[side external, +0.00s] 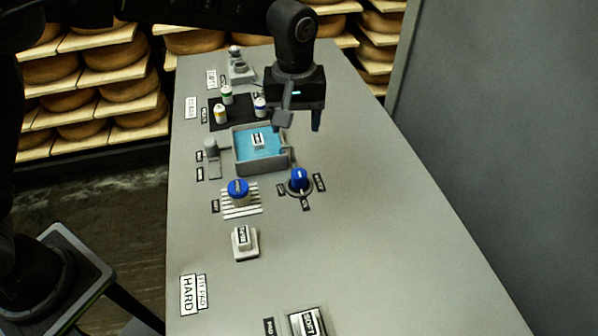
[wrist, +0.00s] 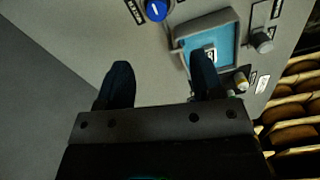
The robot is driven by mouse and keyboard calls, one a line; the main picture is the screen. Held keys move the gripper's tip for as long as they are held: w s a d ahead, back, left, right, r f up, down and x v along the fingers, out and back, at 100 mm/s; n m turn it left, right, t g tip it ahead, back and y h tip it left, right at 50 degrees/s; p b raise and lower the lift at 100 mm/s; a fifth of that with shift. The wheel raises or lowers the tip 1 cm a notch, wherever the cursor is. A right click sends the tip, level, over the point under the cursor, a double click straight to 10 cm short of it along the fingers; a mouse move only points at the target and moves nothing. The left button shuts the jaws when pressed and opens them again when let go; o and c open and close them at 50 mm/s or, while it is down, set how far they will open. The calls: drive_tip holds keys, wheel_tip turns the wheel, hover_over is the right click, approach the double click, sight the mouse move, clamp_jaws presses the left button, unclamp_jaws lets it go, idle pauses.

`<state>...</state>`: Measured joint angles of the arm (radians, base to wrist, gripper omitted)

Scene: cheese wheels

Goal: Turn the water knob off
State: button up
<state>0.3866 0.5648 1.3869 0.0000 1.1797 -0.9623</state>
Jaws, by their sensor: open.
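A blue knob (side external: 299,180) with a white pointer line sits on a dark round base on the grey table, with small labels around it. It also shows at the top edge of the wrist view (wrist: 156,9), partly cut off. The label words are too small to read. My gripper (side external: 300,120) is open and empty, pointing down above the table, beyond the knob and to the right of the blue tray. In the wrist view its two dark fingers (wrist: 160,75) are spread apart, and neither touches the knob.
A grey-walled tray with a blue floor (side external: 245,172) holds a small labelled block. A round blue-topped piece (side external: 238,188) sits on white slats. Small bottles (side external: 221,114) stand on a dark mat behind. The table's right side is clear.

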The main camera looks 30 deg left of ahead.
sight(299, 172)
drive_tip(key=f, duration=1.4)
drive_tip(key=shift+w+d+f, duration=0.15)
drive_tip(key=shift+d+f, duration=0.1)
drive_tip(key=shift+d, duration=0.05)
drive_tip(key=c, duration=0.9)
